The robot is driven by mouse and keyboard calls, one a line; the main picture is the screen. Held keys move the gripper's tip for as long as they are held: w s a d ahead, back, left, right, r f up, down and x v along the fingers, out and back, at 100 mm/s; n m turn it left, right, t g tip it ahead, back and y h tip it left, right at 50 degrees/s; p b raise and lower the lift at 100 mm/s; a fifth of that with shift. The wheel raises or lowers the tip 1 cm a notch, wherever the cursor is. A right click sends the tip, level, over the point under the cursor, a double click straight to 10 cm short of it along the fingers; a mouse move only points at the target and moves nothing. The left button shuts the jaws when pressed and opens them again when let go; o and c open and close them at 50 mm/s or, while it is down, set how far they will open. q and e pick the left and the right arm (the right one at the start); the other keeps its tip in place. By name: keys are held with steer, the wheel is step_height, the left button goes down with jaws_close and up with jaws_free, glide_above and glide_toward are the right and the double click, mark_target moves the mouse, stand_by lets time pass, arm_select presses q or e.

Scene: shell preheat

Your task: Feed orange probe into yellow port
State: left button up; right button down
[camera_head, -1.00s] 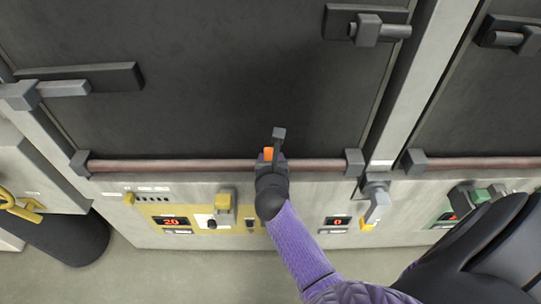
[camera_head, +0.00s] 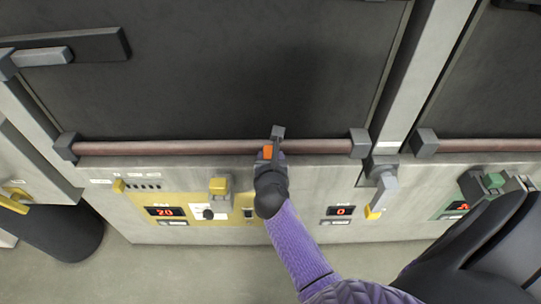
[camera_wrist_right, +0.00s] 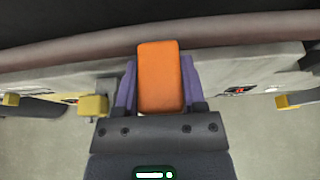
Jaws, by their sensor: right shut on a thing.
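The orange probe (camera_head: 267,153) is held in my right gripper (camera_head: 271,160), in front of the brownish rail and above the cabinet's lower panel. In the right wrist view the orange block-like probe (camera_wrist_right: 160,75) sits between the two purple fingers, which are shut on it. The yellow panel section (camera_head: 190,198) lies below and left of the gripper. It carries a yellow block (camera_head: 219,186) on a grey fitting and a small yellow piece (camera_head: 118,186) at its left. I cannot tell which part is the yellow port. My left gripper is not in view.
A reddish-brown rail (camera_head: 200,147) crosses the cabinet front just behind the gripper. A red display (camera_head: 165,211) reads 20, another (camera_head: 341,210) reads 0. A grey lever with a yellow tip (camera_head: 373,213) is at the right. The floor (camera_head: 180,270) in front is clear.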

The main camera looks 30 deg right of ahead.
steer(key=shift+f+b, duration=2.1)
steer(key=shift+f, duration=0.85)
steer(key=shift+c, duration=0.4)
jaws_free()
steer(key=p+v, duration=0.2)
steer(key=v, duration=0.8)
